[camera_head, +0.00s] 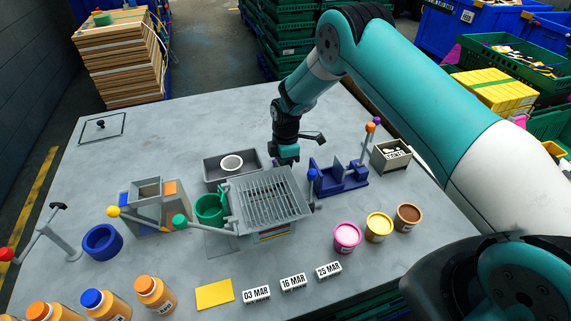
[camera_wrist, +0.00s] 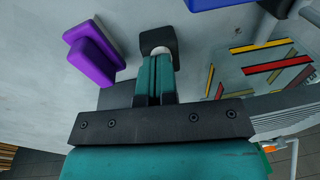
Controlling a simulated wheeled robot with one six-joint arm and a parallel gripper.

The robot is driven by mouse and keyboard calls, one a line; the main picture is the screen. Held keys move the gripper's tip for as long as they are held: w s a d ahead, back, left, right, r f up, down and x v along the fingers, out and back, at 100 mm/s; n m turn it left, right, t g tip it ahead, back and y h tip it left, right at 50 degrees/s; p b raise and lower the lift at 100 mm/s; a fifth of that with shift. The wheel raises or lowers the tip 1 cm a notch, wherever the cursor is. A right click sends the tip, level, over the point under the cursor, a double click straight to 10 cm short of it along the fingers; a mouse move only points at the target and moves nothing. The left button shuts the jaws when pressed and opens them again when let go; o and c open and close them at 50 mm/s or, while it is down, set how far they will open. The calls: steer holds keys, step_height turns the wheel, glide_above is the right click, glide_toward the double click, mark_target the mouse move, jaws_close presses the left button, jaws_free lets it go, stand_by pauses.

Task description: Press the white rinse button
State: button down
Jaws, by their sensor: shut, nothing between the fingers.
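In the wrist view, a small white rounded piece (camera_wrist: 161,50), which looks like the white rinse button, sits at a dark block (camera_wrist: 158,35). The teal fingers of my gripper (camera_wrist: 154,74) are shut, with their tips right at the white piece. I cannot tell whether they touch it or how far it is pressed in. In the head view, my gripper (camera_head: 286,158) points down at the back edge of the slatted grey rack (camera_head: 268,200). I cannot make out the button there; my gripper may hide it.
A purple block (camera_wrist: 93,55) lies left of the fingers in the wrist view. In the head view, a grey basin (camera_head: 212,177) with a white ring stands left of my gripper, a blue fixture (camera_head: 340,180) to its right. Pink, yellow and brown cups stand at front right. The back-left table is mostly clear.

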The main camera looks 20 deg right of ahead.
steer(key=shift+f+b, duration=0.85)
steer(key=shift+b, duration=0.05)
steer(key=shift+s+f+b, duration=0.15)
steer(key=shift+f+b, duration=0.1)
steer(key=shift+b, duration=0.2)
steer(key=shift+s, duration=0.1)
step_height(320, 180, up, 15)
steer(key=w+b, duration=0.2)
steer(key=shift+d, duration=0.4)
steer(key=shift+f, duration=0.1)
steer(key=shift+w+f, duration=0.1)
stand_by(3.5)
